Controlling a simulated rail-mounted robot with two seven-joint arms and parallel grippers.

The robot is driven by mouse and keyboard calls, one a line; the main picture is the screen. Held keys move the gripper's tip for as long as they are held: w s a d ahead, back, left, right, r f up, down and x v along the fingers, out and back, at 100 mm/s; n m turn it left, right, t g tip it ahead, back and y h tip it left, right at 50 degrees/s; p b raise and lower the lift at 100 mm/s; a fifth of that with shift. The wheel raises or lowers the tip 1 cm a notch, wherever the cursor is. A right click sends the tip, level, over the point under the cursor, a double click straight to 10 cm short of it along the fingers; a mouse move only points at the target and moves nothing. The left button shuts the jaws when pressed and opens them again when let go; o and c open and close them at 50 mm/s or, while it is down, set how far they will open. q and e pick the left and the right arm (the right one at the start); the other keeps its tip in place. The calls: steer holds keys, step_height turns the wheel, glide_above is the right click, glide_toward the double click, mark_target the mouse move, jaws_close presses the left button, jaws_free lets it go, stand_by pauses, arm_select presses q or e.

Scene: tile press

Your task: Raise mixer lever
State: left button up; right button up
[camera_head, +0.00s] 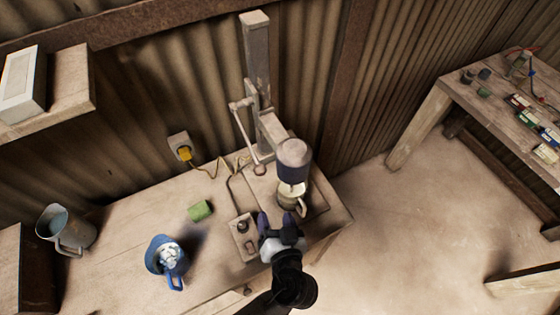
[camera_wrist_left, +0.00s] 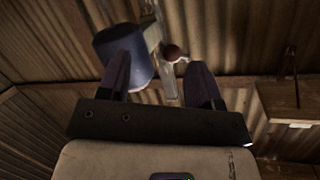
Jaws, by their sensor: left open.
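The mixer stands at the back of the workbench, with a grey upright column (camera_head: 257,55) and a blue-and-white motor head (camera_head: 293,160). Its thin mixer lever (camera_head: 243,130) hangs down left of the column, with a dark knob at its lower end. A metal mug (camera_head: 291,200) sits under the head. My left gripper (camera_head: 275,221) is open and empty in front of the mug. In the left wrist view, the blue head (camera_wrist_left: 125,52) and a reddish round knob (camera_wrist_left: 172,52) show beyond the open fingers. My right gripper is not in view.
A small switch box (camera_head: 243,237) lies left of my gripper. A green block (camera_head: 200,210), a blue jug (camera_head: 160,258) with white contents and a grey jug (camera_head: 66,232) stand farther left on the bench. A cable runs to a yellow plug (camera_head: 184,153) on the wall.

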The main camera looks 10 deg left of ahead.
mark_target(262, 175)
arm_select(q)
steer(key=w+a+r+n+p, duration=0.1)
steer(key=w+a+n, duration=0.1)
steer(key=w, duration=0.1)
steer(key=w+a+r+n+t+y, duration=0.1)
steer(key=w+a+n, duration=0.1)
steer(key=w, duration=0.2)
steer(key=w+a+r+n+t+y+p, duration=0.1)
steer(key=w+a+n, duration=0.1)
steer(key=w, duration=0.1)
steer(key=shift+w+a+r+p, duration=0.25)
steer(key=shift+w+a+p, duration=0.1)
steer(key=shift+w+a, duration=0.05)
steer(key=shift+x, duration=0.9)
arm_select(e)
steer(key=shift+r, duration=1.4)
arm_select(q)
steer(key=shift+f, duration=0.1)
steer(key=shift+c, duration=0.4)
steer(key=c, duration=0.9)
jaws_close()
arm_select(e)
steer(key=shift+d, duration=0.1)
